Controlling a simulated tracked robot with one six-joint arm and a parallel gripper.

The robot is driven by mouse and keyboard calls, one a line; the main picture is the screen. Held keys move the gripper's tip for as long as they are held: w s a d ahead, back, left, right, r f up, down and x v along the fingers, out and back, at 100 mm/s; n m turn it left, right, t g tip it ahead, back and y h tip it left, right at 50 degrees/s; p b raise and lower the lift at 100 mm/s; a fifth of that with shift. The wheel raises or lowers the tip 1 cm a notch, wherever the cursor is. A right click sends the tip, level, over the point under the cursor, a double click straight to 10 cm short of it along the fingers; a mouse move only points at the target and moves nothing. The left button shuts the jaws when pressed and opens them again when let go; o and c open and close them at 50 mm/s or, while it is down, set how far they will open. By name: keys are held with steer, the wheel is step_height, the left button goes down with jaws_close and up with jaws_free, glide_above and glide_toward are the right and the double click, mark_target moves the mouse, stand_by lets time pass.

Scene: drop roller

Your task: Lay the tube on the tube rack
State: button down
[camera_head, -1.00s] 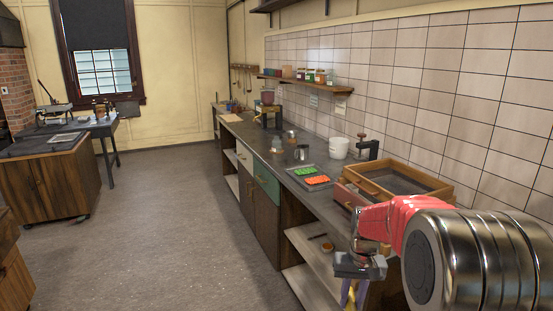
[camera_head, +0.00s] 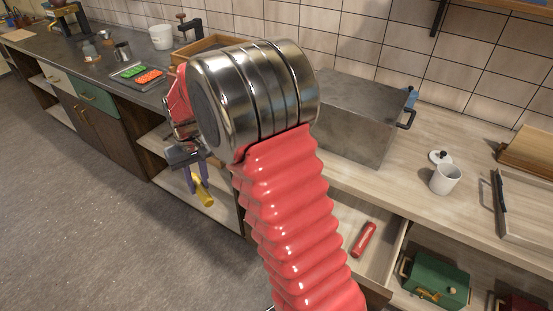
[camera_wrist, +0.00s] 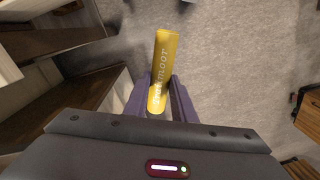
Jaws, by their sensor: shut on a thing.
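My gripper (camera_head: 198,181) hangs in front of the counter, left of centre in the head view. Its purple fingers are shut on a yellow tube (camera_head: 206,198), held in the air and pointing down. In the wrist view, the tube (camera_wrist: 164,60) sits between the fingers (camera_wrist: 158,98), with lettering on its side and its far end sticking out over the grey floor. I cannot pick out a tube rack for certain in either view.
An open drawer (camera_head: 346,222) below the counter holds a red tube (camera_head: 363,240). Floor to the left is clear.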

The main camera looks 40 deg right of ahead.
steer(key=s+d+r+m, duration=0.25)
steer(key=s+d, duration=0.25)
steer(key=d, duration=0.6)
steer(key=s+d+r+m, duration=0.2)
steer(key=s+d+m, duration=0.15)
steer(key=d, duration=0.75)
steer(key=s+d+f+m, duration=0.1)
steer(key=s+d+m, duration=0.2)
steer(key=s, duration=0.6)
steer(key=s+d+f+m, duration=0.1)
steer(key=s+d+m, duration=0.3)
steer(key=s, duration=0.6)
steer(key=shift+s+f+m+t, duration=0.15)
steer(key=shift+s+m+t, duration=0.15)
steer(key=shift+m, duration=0.4)
